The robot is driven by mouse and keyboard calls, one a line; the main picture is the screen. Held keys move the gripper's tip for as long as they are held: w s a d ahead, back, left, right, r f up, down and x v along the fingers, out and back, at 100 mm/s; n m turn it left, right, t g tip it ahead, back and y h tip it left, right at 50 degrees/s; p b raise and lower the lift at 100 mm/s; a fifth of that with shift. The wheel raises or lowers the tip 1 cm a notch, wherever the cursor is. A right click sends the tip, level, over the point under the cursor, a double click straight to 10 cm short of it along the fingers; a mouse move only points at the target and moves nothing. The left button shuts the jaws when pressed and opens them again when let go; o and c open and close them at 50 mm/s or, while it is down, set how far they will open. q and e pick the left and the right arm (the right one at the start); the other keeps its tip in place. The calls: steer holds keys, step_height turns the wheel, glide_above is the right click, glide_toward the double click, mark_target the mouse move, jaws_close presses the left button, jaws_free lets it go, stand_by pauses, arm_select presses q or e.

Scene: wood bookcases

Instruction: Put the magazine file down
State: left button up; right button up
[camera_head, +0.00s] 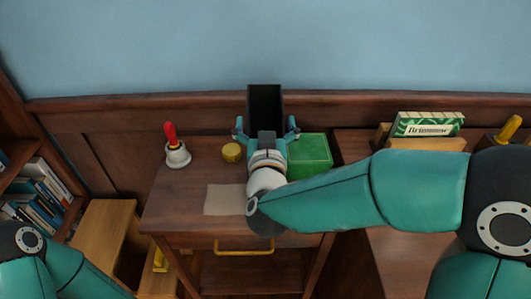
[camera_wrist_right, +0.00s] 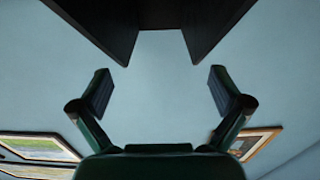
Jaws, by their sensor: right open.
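The magazine file (camera_head: 265,104) is black and stands upright near the back edge of a small wooden table (camera_head: 178,207). My right gripper (camera_head: 266,126) is in front of it, with its two fingers spread apart. In the right wrist view the dark file (camera_wrist_right: 158,14) is at the top, beyond the open fingers (camera_wrist_right: 160,92), and there is a gap between them. The file's base is hidden behind my gripper. Part of my left arm is at the lower left, but its gripper is out of view.
A handbell (camera_head: 177,154) with a red handle, a yellow round object (camera_head: 232,152), a green box (camera_head: 310,154) and a beige sheet (camera_head: 223,200) are on the table. A bookcase (camera_head: 40,165) is at left. A green-and-white box (camera_head: 428,124) is at right.

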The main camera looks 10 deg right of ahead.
steer(key=shift+p+x, duration=0.5)
steer(key=shift+x, duration=2.15)
steer(key=shift+f, duration=0.15)
steer(key=c, duration=1.4)
steer(key=shift+c, duration=0.9)
